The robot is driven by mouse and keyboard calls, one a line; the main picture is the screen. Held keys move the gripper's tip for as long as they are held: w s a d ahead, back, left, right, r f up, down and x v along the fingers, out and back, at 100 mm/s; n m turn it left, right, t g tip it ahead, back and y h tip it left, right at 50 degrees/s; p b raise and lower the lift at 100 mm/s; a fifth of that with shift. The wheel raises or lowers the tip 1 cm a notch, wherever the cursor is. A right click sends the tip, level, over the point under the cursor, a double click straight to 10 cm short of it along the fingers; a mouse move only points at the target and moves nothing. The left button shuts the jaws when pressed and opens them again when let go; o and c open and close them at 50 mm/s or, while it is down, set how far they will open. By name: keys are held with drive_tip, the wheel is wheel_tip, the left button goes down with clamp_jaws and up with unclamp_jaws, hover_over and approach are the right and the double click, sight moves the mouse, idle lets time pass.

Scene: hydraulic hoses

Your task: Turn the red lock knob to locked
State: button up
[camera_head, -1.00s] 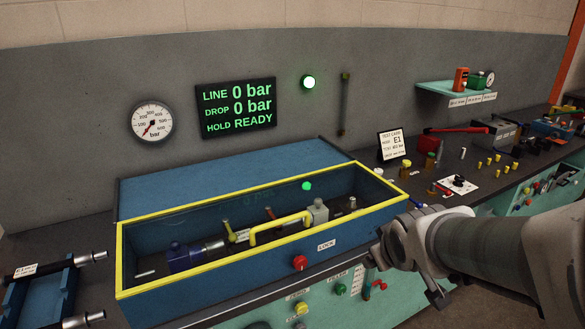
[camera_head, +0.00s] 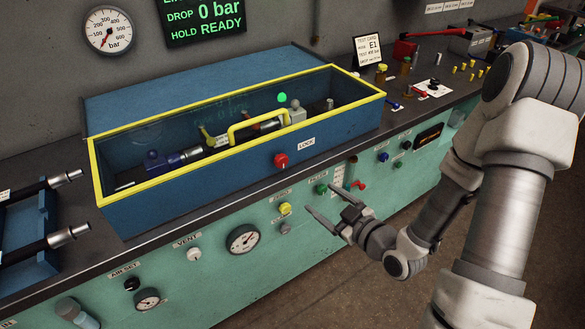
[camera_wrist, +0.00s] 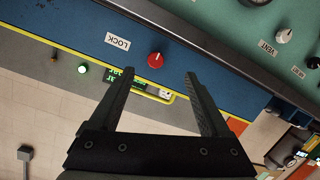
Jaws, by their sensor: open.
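The red lock knob (camera_head: 281,160) is on the front face of the blue test box (camera_head: 240,181), just below and left of its white LOCK label (camera_head: 307,142). In the wrist view the knob (camera_wrist: 155,60) shows upside down beside the LOCK label (camera_wrist: 117,41), beyond the fingertips and between their lines. My gripper (camera_head: 327,205) is open and empty, below and to the right of the knob in the head view, apart from it. Its two fingers (camera_wrist: 160,75) spread wide in the wrist view. A pale pointer mark shows on the knob.
The box's yellow-framed clear lid (camera_head: 150,117) is down, with a yellow handle (camera_head: 258,118) above the knob. The teal panel below carries a yellow knob (camera_head: 285,208), a green knob (camera_head: 321,189), a white VENT knob (camera_head: 194,254) and gauges. The floor at right is clear.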

sight(283, 162)
drive_tip(key=w+a+b, duration=0.1)
drive_tip(key=b, duration=0.2)
drive_tip(key=a+m+t+b, duration=0.1)
drive_tip(key=b, duration=0.3)
drive_tip(key=w+a+t+y+b, duration=0.1)
drive_tip(key=b, duration=0.3)
drive_tip(key=shift+w+f, duration=0.25)
drive_tip(key=shift+w, duration=0.1)
drive_tip(key=x, duration=1.1)
drive_tip(key=shift+w+a+r, duration=0.15)
drive_tip(key=shift+w+r, duration=0.1)
drive_tip(key=shift+r, duration=0.05)
